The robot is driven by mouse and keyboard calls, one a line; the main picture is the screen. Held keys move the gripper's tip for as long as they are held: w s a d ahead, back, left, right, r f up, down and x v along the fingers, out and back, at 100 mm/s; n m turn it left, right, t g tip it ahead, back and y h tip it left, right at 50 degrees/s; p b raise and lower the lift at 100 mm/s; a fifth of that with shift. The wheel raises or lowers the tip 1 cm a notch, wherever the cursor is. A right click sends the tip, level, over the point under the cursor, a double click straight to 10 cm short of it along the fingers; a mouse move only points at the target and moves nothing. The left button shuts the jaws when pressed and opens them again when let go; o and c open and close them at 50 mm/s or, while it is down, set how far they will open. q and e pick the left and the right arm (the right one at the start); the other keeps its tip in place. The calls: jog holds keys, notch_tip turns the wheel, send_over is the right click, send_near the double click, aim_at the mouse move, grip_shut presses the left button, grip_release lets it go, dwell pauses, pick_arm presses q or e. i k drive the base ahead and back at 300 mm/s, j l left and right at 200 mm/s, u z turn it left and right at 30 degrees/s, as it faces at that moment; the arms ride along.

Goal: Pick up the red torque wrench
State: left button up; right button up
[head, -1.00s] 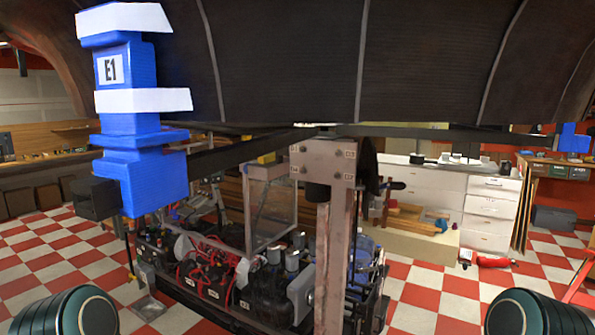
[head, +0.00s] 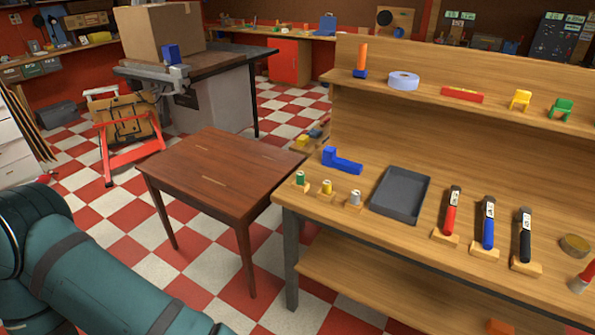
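The red torque wrench (head: 450,213) stands in a small wooden holder on the workbench top at the right of the head view. It is the leftmost of three similar wrenches, beside a blue one (head: 488,224) and a black one (head: 524,238). It appears tilted back slightly, with its dark head end up. Part of my teal arm shows at the lower left, well away from the bench. Neither of my grippers is in view.
The wooden workbench (head: 415,267) carries a dark tray (head: 400,194), a blue L-shaped part (head: 342,161) and small coloured pieces in holders. A brown table (head: 222,168) stands left of the bench. Checkered floor is open in front of both.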

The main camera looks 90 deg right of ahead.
aim_at(455, 191)
jog(key=z, duration=4.05)
